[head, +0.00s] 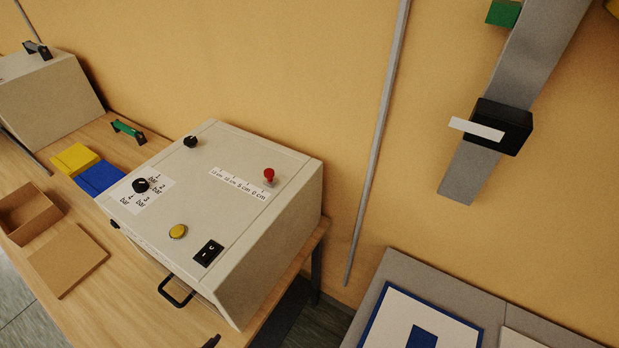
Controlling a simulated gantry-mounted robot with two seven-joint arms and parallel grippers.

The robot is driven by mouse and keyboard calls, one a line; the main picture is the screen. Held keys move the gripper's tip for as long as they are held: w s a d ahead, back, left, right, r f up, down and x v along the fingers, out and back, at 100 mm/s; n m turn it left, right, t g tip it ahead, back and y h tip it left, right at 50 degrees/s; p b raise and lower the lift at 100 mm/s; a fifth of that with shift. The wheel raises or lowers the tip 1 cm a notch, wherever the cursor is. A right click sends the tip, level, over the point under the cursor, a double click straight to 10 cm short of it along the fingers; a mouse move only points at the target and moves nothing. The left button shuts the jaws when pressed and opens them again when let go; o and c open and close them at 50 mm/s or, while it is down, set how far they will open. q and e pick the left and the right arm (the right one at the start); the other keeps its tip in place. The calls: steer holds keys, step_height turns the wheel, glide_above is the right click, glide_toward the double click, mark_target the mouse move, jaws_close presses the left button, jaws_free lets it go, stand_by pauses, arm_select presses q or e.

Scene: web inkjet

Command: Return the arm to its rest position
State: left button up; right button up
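Neither of my arms can be made out in the head view, and neither gripper shows. A pale grey machine box (285,225) stands on the wooden table (120,290) in the middle of the view. On its top are a black dial (141,185), a second black knob (190,141), a red knob (269,175) beside a centimetre scale, a yellow button (178,231) and a black rocker switch (208,253). A small dark piece at the bottom edge is cut off, and I cannot tell what it is.
A black handle (175,292) sticks out from the box's front. Yellow (74,158) and blue blocks (101,178), an open cardboard box (28,213) and a green-and-black item (128,131) lie left. A grey post (480,150) and thin pole (378,140) are at the right.

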arm_select(q)
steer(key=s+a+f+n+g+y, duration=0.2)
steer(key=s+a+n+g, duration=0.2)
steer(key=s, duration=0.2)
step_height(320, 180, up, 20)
steer(key=p, duration=2)
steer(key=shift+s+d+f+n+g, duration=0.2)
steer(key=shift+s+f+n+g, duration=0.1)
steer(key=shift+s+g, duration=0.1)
